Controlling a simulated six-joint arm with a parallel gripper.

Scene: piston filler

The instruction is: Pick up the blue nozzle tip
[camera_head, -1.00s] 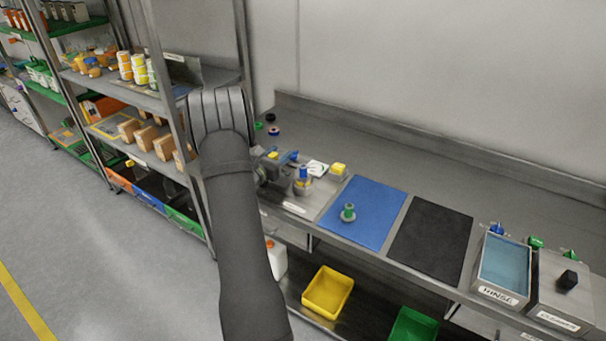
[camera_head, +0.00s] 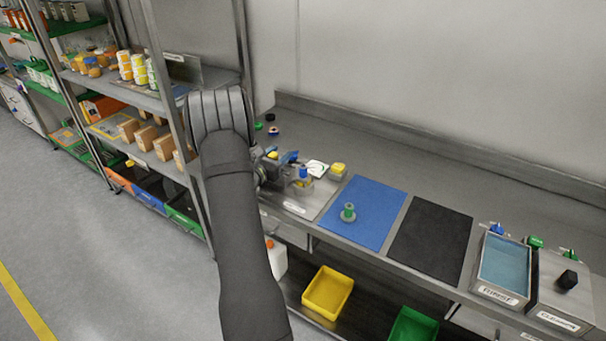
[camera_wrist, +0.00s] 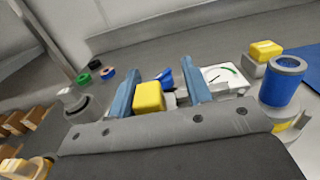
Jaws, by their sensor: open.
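My gripper (camera_wrist: 160,70) is open, with its two blue-grey fingers apart in the wrist view. A small dark-blue tapered piece (camera_wrist: 164,77), which looks like the blue nozzle tip, shows between the fingers, partly hidden behind a yellow block (camera_wrist: 148,97). I cannot tell whether either finger touches it. In the head view my dark arm covers much of the filler's left side, and my gripper is hard to separate from the machine parts there.
A blue cylinder (camera_wrist: 283,85) stands close right of the gripper, near a white dial (camera_wrist: 222,77) and a second yellow block (camera_wrist: 265,51). Small rings lie behind on the bench. A blue mat (camera_head: 365,212) and black mat (camera_head: 431,240) lie right; a shelf rack stands left.

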